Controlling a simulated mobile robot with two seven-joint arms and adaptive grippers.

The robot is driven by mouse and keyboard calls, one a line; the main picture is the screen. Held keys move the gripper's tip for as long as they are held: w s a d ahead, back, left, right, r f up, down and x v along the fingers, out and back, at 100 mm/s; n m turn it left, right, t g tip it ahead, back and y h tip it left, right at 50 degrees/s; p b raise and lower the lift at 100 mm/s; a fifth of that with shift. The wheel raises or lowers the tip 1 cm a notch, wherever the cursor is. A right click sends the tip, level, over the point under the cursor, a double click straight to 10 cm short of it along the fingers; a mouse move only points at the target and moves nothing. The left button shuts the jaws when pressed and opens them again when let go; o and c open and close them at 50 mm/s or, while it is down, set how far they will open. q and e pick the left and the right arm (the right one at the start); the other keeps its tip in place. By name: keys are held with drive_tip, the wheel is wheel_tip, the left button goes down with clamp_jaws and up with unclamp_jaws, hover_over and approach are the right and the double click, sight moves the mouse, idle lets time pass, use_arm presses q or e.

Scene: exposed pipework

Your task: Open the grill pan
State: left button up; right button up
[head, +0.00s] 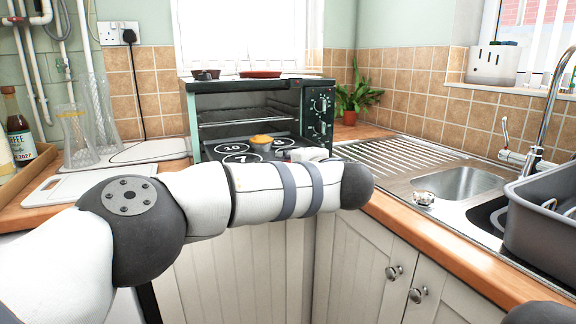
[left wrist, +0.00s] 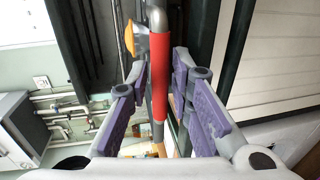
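The dark green countertop grill oven (head: 312,113) stands at the back of the counter in the head view, with its front cavity and wire rack visible. A dark flat panel with numbered white rings (head: 214,147) lies at its lower front. A red bar handle (left wrist: 160,75) with grey metal ends shows in the left wrist view. My left gripper (left wrist: 160,108) is open, with purple finger pads on either side of the handle and visible gaps beside it. In the head view my left arm hides most of that gripper. My right gripper is not in view.
A yellow-topped round item (head: 261,140) sits on the numbered panel. White boards (head: 85,183) and glass vases (head: 75,135) stand left. The sink (head: 470,183) and a grey dish tub (head: 545,225) are right. A plant (head: 355,98) stands beside the oven.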

use_arm(q)
drive_tip(key=v, duration=1.2)
drive_tip(key=shift+w, duration=0.1)
